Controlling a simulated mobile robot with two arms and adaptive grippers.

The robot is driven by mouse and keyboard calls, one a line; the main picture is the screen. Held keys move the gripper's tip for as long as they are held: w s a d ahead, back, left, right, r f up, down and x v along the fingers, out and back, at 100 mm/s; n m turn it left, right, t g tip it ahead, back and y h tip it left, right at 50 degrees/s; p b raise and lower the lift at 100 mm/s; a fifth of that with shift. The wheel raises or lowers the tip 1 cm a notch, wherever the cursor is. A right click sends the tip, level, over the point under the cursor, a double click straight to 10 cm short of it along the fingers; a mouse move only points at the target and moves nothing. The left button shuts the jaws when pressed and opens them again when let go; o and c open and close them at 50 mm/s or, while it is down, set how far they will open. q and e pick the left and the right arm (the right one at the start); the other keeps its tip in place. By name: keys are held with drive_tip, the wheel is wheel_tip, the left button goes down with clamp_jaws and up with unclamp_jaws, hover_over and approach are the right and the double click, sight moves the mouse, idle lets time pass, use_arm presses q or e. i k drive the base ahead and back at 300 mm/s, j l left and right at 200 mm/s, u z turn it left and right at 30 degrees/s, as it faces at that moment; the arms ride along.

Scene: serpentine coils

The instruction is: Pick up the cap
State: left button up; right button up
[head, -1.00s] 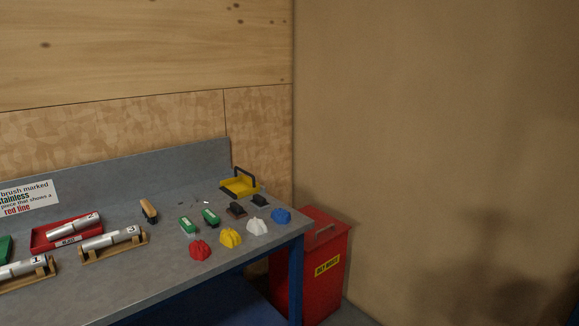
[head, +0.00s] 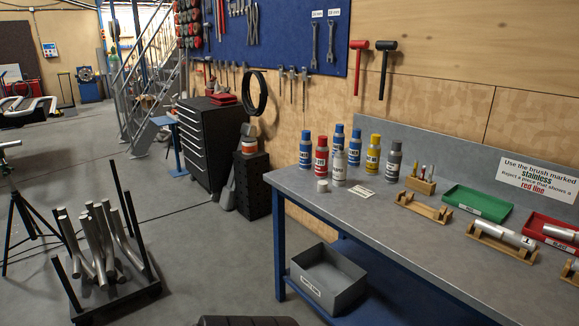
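A small white cap (head: 322,186) sits on the grey workbench (head: 405,232) near its left front edge. It stands in front of a group of spray cans, just left of the foot of a white can (head: 339,169). The white can's top looks narrow, without a wide coloured cap like the cans around it. Neither of my grippers is in view.
Cans with blue (head: 306,150), red (head: 321,156), yellow (head: 373,154) and grey (head: 393,162) bodies or tops stand close behind the cap. A small label (head: 362,192) lies to its right. A grey bin (head: 328,279) is below the bench's left end.

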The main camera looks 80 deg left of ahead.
sight(322, 185)
drive_tip(key=u, duration=2.1)
